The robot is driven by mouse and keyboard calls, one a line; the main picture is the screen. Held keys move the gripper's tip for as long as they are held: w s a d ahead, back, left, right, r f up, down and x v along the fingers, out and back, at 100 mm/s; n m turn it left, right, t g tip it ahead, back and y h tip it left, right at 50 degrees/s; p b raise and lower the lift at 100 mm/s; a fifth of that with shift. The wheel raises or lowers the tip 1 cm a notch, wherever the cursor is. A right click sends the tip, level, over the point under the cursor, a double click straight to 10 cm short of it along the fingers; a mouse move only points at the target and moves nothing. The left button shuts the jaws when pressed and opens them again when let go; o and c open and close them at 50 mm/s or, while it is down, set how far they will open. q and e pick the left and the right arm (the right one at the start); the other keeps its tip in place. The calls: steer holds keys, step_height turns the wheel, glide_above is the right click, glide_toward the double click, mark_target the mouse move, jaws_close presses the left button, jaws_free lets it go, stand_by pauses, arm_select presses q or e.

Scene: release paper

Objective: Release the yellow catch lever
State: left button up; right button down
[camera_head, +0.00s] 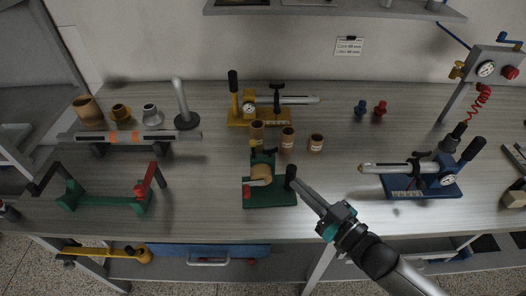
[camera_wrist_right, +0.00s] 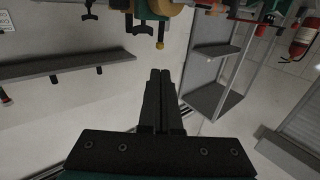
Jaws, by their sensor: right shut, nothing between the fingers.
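A green fixture (camera_head: 284,199) stands near the table's front edge in the head view. My left gripper is out of view.
A yellow fixture (camera_head: 240,121) stands behind, and a blue fixture (camera_head: 425,191) to the right. Several tan cups (camera_head: 316,143) stand just behind the green fixture. A second green stand (camera_head: 120,200) is at left. The tabletop between the green and blue fixtures is clear.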

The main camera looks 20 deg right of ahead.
mark_target(255, 145)
stand_by(0.3)
steer(key=x, duration=1.4)
steer(key=shift+r, duration=0.1)
